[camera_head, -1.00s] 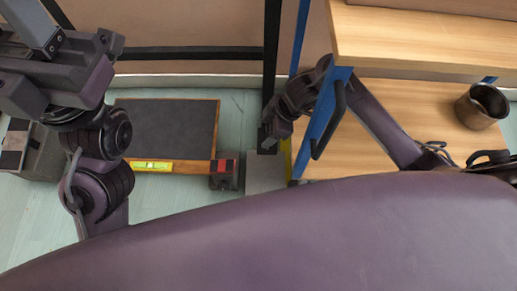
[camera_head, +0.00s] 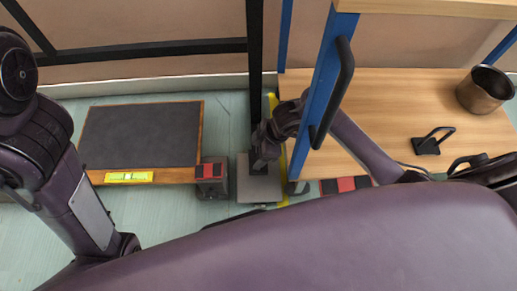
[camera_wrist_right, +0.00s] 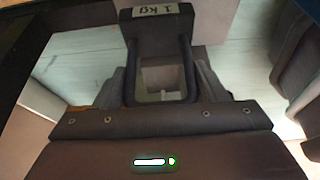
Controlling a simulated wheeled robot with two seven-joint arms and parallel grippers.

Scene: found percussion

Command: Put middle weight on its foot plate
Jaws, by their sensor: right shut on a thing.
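My right gripper (camera_head: 262,161) is at the grey foot plate (camera_head: 265,191), by the bottom of a black post. A dark block with a red top (camera_head: 211,178) stands just left of the plate. My left arm shows at the left, but its gripper is out of the picture.
A dark board with a wooden rim (camera_head: 201,130) lies on the floor at the left, with a yellow level (camera_head: 129,177) at its front edge. A blue shelf upright (camera_head: 325,85) stands close to my right arm. A black handled weight (camera_head: 427,146) and a metal pot (camera_head: 484,89) are on the wooden shelf.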

